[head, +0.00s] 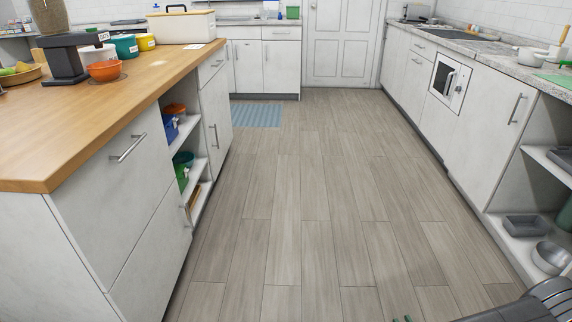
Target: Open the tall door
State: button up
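Several shut doors are in the head view, and I cannot tell for sure which one is the tall door. A white panelled door (339,45) stands shut at the far end of the aisle. On the right, a white cabinet door (490,125) with an upright bar handle (517,108) is shut. On the left, the island has a narrow shut door (217,112) with an upright handle (215,136).
The wooden-topped island (110,100) bounds the aisle on the left. The stone-topped counter (475,47) with a built-in white microwave (449,80) bounds it on the right. Open shelves at the right hold a grey tray (526,225). The wood floor (310,190) between is clear; a blue mat (256,116) lies farther back.

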aim_at(213, 99)
jog(key=i+l, duration=0.1)
jog(key=i, duration=1.6)
jog(key=i+u, duration=0.3)
jog(key=u, duration=0.15)
jog(key=i+l+u, duration=0.15)
jog(key=i+u, duration=0.15)
jog(key=u, duration=0.15)
jog(key=i+l+u, duration=0.25)
jog(key=u, duration=0.2)
jog(key=i+l+u, duration=0.25)
jog(key=u, duration=0.2)
jog(key=i+l+u, duration=0.2)
jog(key=u, duration=0.15)
jog(key=i+l+u, duration=0.2)
jog(key=l+u, duration=0.15)
jog(key=i+l+u, duration=0.1)
jog(key=l+u, duration=0.3)
